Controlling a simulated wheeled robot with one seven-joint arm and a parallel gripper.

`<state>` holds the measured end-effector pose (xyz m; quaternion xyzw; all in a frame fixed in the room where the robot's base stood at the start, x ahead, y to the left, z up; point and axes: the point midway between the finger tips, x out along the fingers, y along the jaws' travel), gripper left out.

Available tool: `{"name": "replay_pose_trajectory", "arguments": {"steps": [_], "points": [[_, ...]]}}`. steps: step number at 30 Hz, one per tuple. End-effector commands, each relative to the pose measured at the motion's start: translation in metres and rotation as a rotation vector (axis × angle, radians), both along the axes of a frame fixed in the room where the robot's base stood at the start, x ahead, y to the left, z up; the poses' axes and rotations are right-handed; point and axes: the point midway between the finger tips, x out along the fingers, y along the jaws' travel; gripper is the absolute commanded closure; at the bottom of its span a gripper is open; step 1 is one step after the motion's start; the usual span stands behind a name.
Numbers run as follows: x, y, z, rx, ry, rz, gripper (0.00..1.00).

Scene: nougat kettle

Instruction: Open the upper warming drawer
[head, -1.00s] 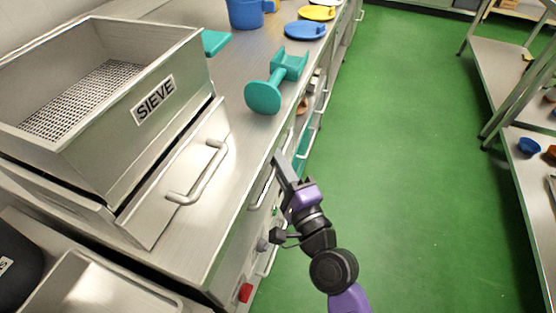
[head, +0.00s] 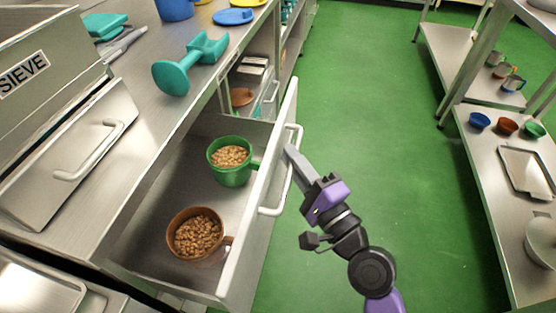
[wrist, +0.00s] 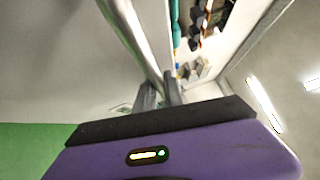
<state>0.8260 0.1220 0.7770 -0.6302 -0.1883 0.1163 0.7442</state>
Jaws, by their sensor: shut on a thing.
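The upper warming drawer (head: 262,215) stands pulled well out from the counter in the head view. Inside it are a green cup (head: 232,177) and a brown cup (head: 178,250), both filled with tan pieces. The drawer's bar handle (head: 272,211) runs along its front. My gripper (head: 291,158) is at the handle, shut on it near its far end. In the wrist view, my fingers (wrist: 158,93) meet at the pale bar of the handle (wrist: 125,20); the exact contact is hard to see.
Another open compartment (head: 262,85) with a brown item lies beyond the drawer. A teal tool (head: 174,78) and the sieve box (head: 40,80) stand on the counter. The green floor (head: 370,110) is clear up to the shelf table (head: 480,170) on the right.

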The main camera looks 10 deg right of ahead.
Motion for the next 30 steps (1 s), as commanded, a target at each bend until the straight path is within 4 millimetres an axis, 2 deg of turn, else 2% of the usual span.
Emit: {"name": "replay_pose_trajectory", "arguments": {"steps": [3,9,15,25,26,27,30], "points": [[-0.007,-0.018,-0.005,-0.001,0.003,0.000,1.00],[-0.014,-0.038,-0.004,-0.002,0.003,0.003,1.00],[-0.017,-0.045,-0.002,-0.001,0.003,0.004,1.00],[-0.017,-0.046,-0.002,-0.001,0.003,0.004,1.00],[-0.017,-0.046,-0.002,-0.001,0.003,0.004,0.85],[-0.017,-0.046,-0.002,-0.001,0.003,0.004,0.78],[-0.017,-0.046,-0.001,-0.001,0.003,0.003,0.78]]}}
